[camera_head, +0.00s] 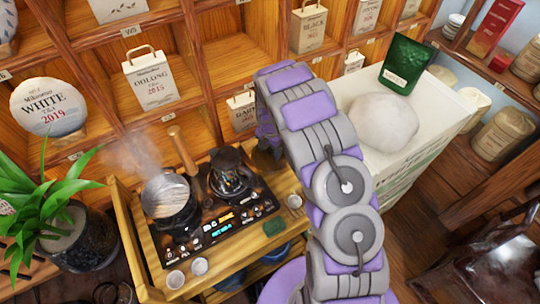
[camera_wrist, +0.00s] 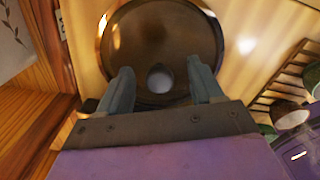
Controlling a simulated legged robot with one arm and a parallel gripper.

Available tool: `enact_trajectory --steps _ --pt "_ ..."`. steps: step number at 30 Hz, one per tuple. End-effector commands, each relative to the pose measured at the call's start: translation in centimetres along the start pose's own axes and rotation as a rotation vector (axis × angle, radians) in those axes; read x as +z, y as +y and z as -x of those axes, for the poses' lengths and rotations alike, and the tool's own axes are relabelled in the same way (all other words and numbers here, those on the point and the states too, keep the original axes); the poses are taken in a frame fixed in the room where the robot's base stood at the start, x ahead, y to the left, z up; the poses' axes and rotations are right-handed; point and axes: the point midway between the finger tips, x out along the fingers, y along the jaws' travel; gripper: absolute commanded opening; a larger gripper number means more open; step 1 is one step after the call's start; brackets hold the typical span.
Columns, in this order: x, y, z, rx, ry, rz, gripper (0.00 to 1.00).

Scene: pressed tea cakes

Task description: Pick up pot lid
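The pot lid (camera_wrist: 165,30), a dark brown round disc with a thin rim, fills the upper middle of the wrist view. A small pale round spot, which looks like its knob, shows near its lower middle. My gripper (camera_wrist: 162,80) is open, its two grey fingers apart on either side of that spot. I cannot tell whether the fingers touch the lid. In the head view my arm hides the lid, and the gripper is mostly hidden at the arm's far end. A steaming pot (camera_head: 168,197) stands on the left of the black stove (camera_head: 215,235).
A dark kettle-like vessel (camera_head: 231,178) stands on the stove's right side. Small cups (camera_head: 200,266) and a green pad (camera_head: 273,227) lie around the stove. Shelves with tea packages (camera_head: 150,82) rise behind. A white cabinet (camera_head: 425,150) stands right, a plant (camera_head: 45,205) left.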

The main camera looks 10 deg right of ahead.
Motion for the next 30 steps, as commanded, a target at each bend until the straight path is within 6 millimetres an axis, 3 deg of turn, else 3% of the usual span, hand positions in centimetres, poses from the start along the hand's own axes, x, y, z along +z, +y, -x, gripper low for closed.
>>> enact_trajectory --steps 11,23,24,30 --pt "-0.3 -0.2 -0.6 -0.007 0.007 0.000 0.07" --pt "-0.3 -0.2 -0.4 -0.009 0.009 0.000 0.06" --pt "-0.3 -0.3 -0.3 -0.009 0.009 0.000 0.00" --pt "-0.3 -0.2 1.9 -0.006 0.005 0.001 0.00"
